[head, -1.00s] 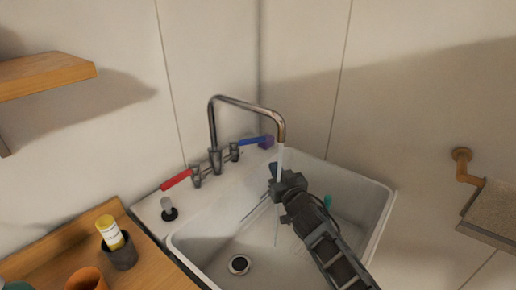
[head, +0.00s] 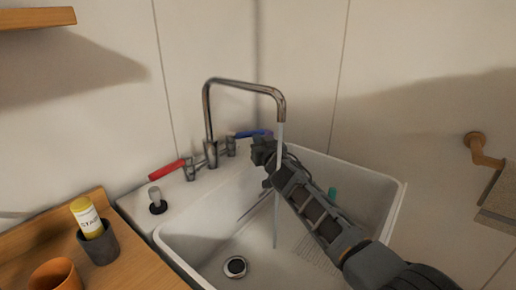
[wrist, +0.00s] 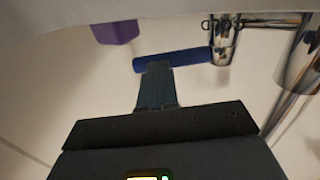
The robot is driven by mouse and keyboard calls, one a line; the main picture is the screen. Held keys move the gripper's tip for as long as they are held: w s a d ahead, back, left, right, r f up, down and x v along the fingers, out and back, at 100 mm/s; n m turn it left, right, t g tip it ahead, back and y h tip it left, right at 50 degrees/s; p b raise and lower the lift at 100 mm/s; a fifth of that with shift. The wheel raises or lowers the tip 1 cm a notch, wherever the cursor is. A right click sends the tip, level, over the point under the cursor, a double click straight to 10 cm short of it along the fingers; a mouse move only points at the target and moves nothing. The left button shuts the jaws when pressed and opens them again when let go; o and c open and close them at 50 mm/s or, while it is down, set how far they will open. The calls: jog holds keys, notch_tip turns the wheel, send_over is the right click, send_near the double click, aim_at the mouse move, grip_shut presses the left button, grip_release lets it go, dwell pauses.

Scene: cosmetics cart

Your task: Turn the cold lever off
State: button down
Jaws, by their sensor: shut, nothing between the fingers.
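The blue cold lever (head: 246,134) sits on the right side of the chrome faucet (head: 210,150) and points right. It also shows in the wrist view (wrist: 190,59), joined to a chrome valve. The red lever (head: 167,169) is on the left side and points left. A stream of water (head: 278,170) falls from the spout into the sink. My gripper (head: 258,146) is shut and empty, close in front of the blue lever. In the wrist view its fingertips (wrist: 156,68) overlap the lever's left part; I cannot tell whether they touch.
The white sink (head: 185,255) stands in the corner, with a drain (head: 235,267) at its bottom. A purple object (wrist: 116,32) is beside the lever's free end. A wooden counter (head: 130,272) with a dark cup (head: 100,247) and an orange cup (head: 55,275) is at left.

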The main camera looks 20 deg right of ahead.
jog(key=shift+w, duration=0.4)
